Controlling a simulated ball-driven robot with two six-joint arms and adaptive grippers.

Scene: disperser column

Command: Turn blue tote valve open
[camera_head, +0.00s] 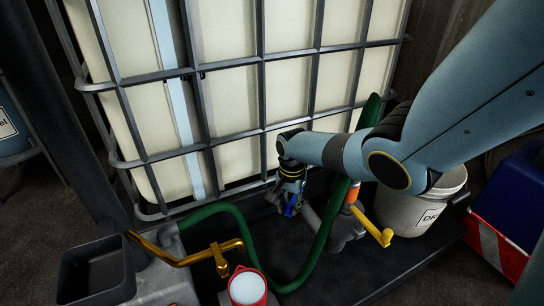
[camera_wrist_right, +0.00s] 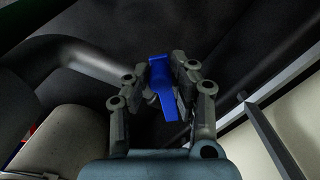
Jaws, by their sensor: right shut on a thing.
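The blue valve handle (camera_wrist_right: 162,88) sits between the fingers of my right gripper (camera_wrist_right: 168,75) in the right wrist view, and the gripper is shut on it. In the head view the blue handle (camera_head: 291,209) shows as a small patch at the tip of my right gripper (camera_head: 288,203), low in front of the caged white tote (camera_head: 228,110). Much of the valve body is hidden by the gripper and arm. My left gripper is not in view.
A green hose (camera_head: 318,245) loops close to the right gripper. A yellow-handled valve (camera_head: 372,224) and a white bucket (camera_head: 415,205) stand to the right. A brass pipe (camera_head: 190,258), a red-rimmed cup (camera_head: 248,289) and a dark square hopper (camera_head: 97,268) are at the front left.

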